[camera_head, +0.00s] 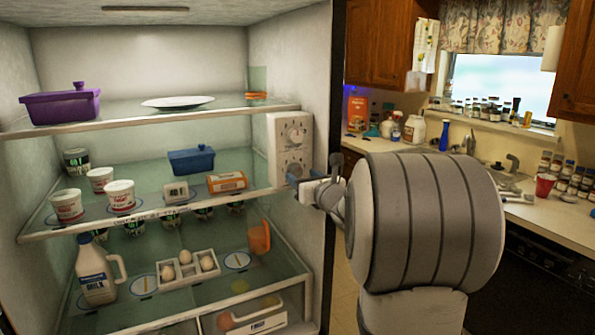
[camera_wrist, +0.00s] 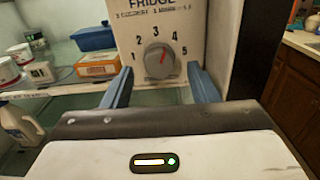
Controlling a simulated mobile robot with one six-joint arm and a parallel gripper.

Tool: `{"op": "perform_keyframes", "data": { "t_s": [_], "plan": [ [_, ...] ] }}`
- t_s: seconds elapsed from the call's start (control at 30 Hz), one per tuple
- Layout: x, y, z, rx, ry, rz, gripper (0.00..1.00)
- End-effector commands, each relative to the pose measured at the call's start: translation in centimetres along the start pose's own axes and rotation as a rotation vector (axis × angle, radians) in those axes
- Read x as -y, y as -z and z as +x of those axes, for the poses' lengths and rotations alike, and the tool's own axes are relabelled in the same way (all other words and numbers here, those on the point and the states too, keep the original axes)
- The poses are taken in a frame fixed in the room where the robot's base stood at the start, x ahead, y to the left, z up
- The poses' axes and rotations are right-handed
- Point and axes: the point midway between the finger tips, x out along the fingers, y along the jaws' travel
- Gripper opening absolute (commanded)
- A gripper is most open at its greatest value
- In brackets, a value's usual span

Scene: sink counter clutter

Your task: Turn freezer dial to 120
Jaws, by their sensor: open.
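A white control box (camera_head: 290,150) is mounted on the fridge's right inner wall. Its upper dial (camera_head: 295,135) shows in the head view; I cannot read its label there. My gripper (camera_head: 294,181) is at the lower part of the box. In the wrist view, my gripper (camera_wrist: 158,75) is open, with one blue finger on each side of a round grey dial (camera_wrist: 158,60). The label above this dial reads FRIDGE, with numbers 1 to 5 around it. Its red mark points up and slightly right, near 3. Contact between fingers and dial cannot be told.
Left of the box are glass shelves with an orange-labelled package (camera_head: 227,182), a blue container (camera_head: 191,160) and white tubs (camera_head: 121,195). A milk jug (camera_head: 97,268) and egg tray (camera_head: 187,268) stand lower. A counter (camera_head: 545,215) with clutter is at right.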

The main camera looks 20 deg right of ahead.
Motion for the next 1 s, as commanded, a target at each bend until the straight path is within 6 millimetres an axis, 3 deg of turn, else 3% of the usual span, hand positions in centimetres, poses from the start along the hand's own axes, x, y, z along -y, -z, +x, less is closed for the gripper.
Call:
{"op": "perform_keyframes", "data": {
  "t_s": [0.2,0.5,1.0],
  "plan": [
    [-0.1,-0.1,2.2,0.000,-0.002,-0.001,0.54],
    [-0.1,0.0,2.5,0.000,-0.002,-0.002,0.54],
    [-0.2,0.0,2.5,0.000,-0.003,-0.002,0.14]
  ]
}}
